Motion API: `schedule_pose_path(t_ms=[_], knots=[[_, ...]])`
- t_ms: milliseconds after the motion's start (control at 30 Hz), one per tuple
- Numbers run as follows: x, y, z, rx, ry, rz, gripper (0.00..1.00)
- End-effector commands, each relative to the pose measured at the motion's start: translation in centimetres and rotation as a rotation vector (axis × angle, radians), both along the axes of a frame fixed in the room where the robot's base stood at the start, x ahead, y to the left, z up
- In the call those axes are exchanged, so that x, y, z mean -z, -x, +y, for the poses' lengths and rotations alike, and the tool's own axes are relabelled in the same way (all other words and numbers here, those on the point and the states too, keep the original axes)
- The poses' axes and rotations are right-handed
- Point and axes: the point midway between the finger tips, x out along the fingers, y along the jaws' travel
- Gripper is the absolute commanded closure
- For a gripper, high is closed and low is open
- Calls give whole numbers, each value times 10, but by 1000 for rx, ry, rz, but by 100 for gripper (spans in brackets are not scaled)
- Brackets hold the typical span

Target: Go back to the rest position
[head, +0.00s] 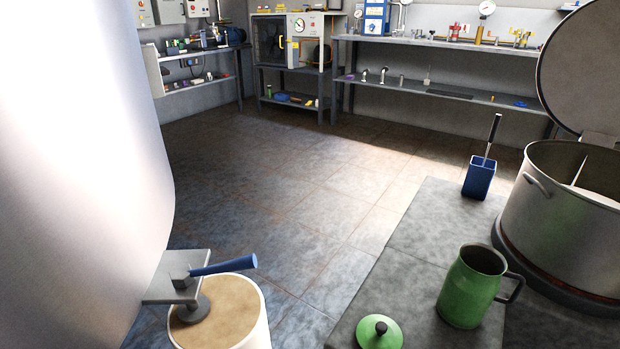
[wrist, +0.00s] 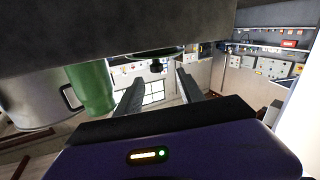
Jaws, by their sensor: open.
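My gripper (wrist: 160,84) shows only in the wrist view, its two dark fingers spread apart with nothing held between them. It is out of sight in the head view. In the wrist view the picture is turned over, with a dark slab across the top. The green jug (head: 469,287) stands upright and open on the grey slab in the head view, and it also shows left of my fingers in the wrist view (wrist: 92,88). Its green lid (head: 379,332) with a dark knob lies apart on the slab; the knob shows beyond my fingertips in the wrist view.
A large pale tank (head: 90,150) fills the left, with a blue-handled valve (head: 222,265) over a bucket (head: 262,330). A metal pot (head: 560,215) with a raised lid (head: 590,70) and a blue brush holder (head: 478,178) stand right. The middle floor is clear; shelves line the back wall.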

Motion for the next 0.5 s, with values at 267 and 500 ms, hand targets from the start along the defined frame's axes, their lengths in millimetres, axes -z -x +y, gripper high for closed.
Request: schedule_pose_path(t_ms=[267,500], knots=[[-2,30,12,-114,77,142,55],[-21,110,21,-230,45,174,55]])
